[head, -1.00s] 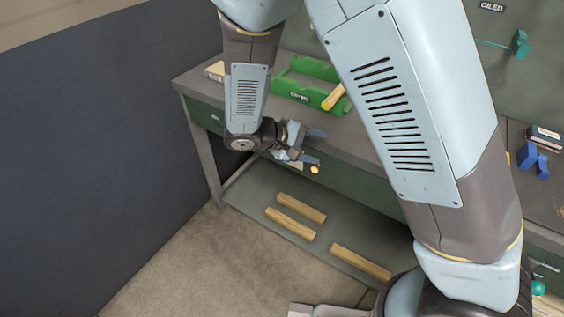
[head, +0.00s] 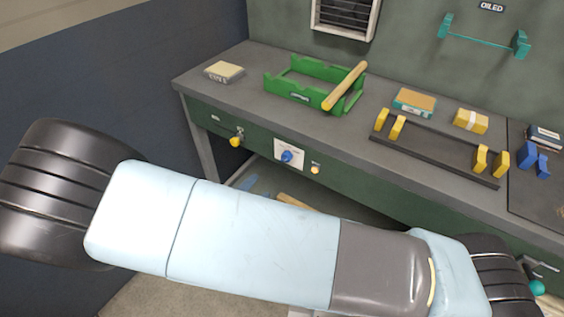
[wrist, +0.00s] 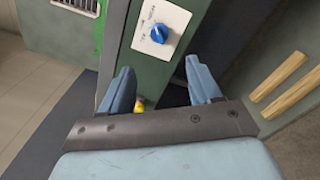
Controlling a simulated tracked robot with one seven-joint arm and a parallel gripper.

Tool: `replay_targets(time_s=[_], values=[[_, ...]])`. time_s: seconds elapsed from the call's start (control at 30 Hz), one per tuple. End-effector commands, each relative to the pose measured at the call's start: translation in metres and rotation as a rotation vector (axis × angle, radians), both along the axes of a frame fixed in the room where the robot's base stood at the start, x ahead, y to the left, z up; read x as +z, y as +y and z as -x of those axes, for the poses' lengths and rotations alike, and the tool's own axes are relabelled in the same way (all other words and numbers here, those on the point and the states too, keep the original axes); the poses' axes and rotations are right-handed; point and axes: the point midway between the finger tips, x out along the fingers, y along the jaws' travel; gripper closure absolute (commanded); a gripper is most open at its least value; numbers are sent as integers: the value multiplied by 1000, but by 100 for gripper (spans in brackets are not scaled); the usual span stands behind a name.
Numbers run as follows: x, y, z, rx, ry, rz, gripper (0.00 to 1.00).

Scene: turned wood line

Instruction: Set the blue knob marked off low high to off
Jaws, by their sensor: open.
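The blue knob (head: 287,156) sits on a white marked plate (head: 297,146) on the green front of the bench. In the wrist view the blue knob (wrist: 158,34) is ahead of the fingertips, with dark lettering beside it on the plate. The lettering is too small to read surely, so I cannot tell which mark the knob points to. My gripper (wrist: 161,82) is open and empty, its two blue fingers apart, and not touching the knob. In the head view my arm hides most of the gripper; a bit of blue finger shows below the knob.
A yellow knob (head: 236,141) is left of the plate and a small pale button (head: 315,169) is right of it. On the bench are a green tray (head: 285,88) with a wooden bar (head: 345,86) and a dark rack (head: 430,148). Wooden bars (wrist: 278,77) lie on the lower shelf.

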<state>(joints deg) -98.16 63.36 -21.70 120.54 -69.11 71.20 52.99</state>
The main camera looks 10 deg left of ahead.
Motion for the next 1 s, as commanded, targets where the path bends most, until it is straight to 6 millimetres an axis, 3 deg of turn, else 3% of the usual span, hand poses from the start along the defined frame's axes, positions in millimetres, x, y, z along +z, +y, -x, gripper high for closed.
replay_targets(time_s=[0.17, 0.7, 1.0], values=[[0, -6, -16, -2, -1, 0, 37], [0, -42, -100, -3, 0, 1, 37], [0, -52, -124, -1, 0, 0, 37]])
